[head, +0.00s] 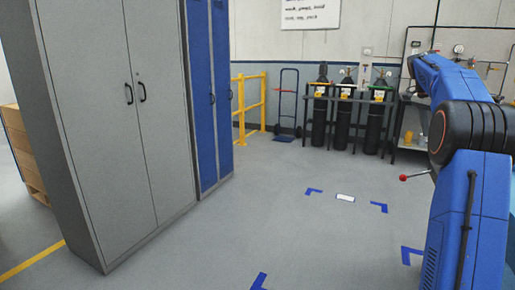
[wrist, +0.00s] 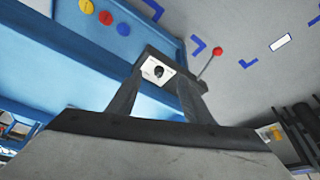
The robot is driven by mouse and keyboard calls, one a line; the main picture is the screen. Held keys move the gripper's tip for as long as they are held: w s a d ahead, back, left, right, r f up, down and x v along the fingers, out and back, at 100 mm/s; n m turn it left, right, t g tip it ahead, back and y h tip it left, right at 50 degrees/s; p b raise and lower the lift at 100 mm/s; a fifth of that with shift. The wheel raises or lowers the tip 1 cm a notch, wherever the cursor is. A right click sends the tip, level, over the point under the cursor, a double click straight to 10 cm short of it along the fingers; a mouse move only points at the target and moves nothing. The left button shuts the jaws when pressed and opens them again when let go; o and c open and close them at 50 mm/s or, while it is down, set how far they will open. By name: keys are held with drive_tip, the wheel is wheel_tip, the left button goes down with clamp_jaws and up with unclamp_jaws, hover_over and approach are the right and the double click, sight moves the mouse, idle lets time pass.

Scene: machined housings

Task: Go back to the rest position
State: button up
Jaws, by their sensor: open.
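My gripper (wrist: 160,82) shows in the wrist view with its two dark fingers apart. I see nothing held between them. A white plate with a black knob (wrist: 158,72) shows in the gap between the fingers; I cannot tell how far beyond them it is. In the head view my blue arm is raised at the right edge, and its gripper is out of that picture.
A grey cabinet (head: 118,110) and blue lockers (head: 212,100) stand at left. Gas cylinders (head: 344,118) stand at the back wall near a yellow rail (head: 248,106). A red-knobbed lever (head: 404,178) is beside my arm. The middle floor, with blue corner marks (head: 378,207), is clear.

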drive_tip(key=s+a+f+n+t+y, duration=0.1)
drive_tip(key=s+a+n, duration=0.2)
drive_tip(key=s+a, duration=0.45)
drive_tip(key=s+a+f+n+t, duration=0.1)
drive_tip(key=s+a+n, duration=0.35)
drive_tip(key=a, duration=0.65)
drive_tip(key=s+a+n+t+y, duration=0.1)
drive_tip(key=s+a+n, duration=0.2)
drive_tip(key=s+a, duration=0.5)
drive_tip(key=s+a+f+n+t+y, duration=0.1)
drive_tip(key=s+a+f+n, duration=0.3)
drive_tip(key=s+a+f, duration=0.4)
drive_tip(key=s+a+f+n+t+y, duration=0.1)
drive_tip(key=s+a+f+n, duration=0.3)
drive_tip(key=s+a+f, duration=0.5)
drive_tip(key=s+f, duration=0.3)
drive_tip(key=s, duration=0.3)
drive_tip(key=shift+f, duration=0.35)
drive_tip(key=shift+s, duration=0.1)
